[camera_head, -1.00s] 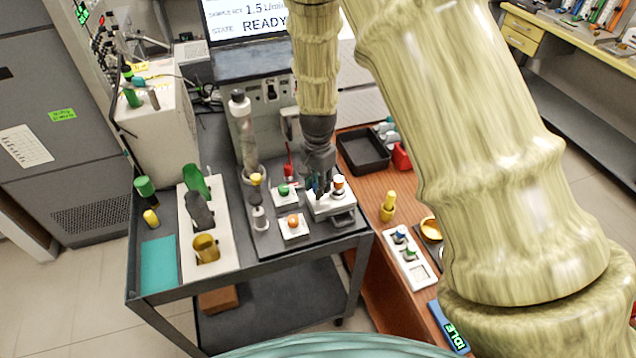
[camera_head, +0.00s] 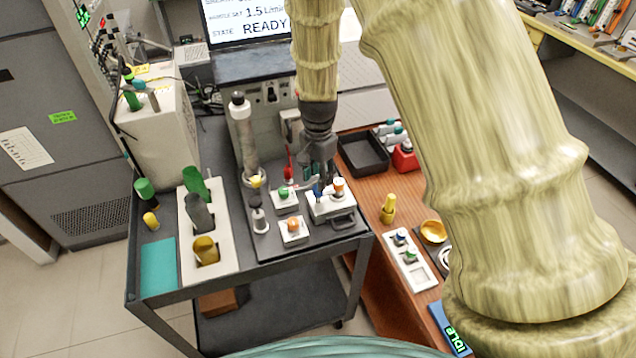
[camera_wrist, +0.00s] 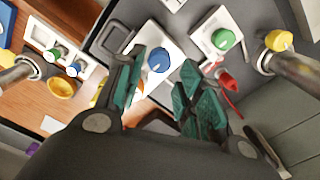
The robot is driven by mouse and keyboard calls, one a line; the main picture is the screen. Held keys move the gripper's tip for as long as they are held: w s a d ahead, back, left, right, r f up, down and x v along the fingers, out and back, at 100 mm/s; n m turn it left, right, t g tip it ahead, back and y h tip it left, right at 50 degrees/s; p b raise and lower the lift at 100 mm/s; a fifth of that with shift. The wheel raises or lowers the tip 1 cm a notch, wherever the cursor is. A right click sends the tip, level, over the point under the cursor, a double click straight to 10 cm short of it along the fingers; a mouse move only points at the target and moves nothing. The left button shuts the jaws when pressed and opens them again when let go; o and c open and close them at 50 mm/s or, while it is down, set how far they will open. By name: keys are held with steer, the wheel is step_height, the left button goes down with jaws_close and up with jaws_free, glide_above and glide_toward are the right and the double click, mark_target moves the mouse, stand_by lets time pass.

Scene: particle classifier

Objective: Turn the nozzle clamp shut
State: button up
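I cannot tell for sure which part is the nozzle clamp. A small red handle (camera_head: 288,174) stands behind the green-knob plate, and it also shows in the wrist view (camera_wrist: 228,81), right of my fingers. A white block with a blue knob (camera_head: 318,190) and an orange-topped knob (camera_head: 338,186) sits at the tray's right. The blue knob shows in the wrist view (camera_wrist: 158,60) between my fingertips in the picture. My gripper (camera_wrist: 158,78) is open, its teal fingers apart with nothing between them. In the head view my gripper (camera_head: 318,172) hangs above and behind the white block.
A green knob (camera_head: 284,194) and an orange knob (camera_head: 292,225) are on small plates left of the block. A tall clear tube (camera_head: 245,140) and a yellow-topped post (camera_head: 256,182) stand further left. A black tray (camera_head: 362,155) lies on the wooden bench to the right.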

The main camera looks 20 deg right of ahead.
step_height(320, 180, up, 8)
stand_by(0.4)
stand_by(0.4)
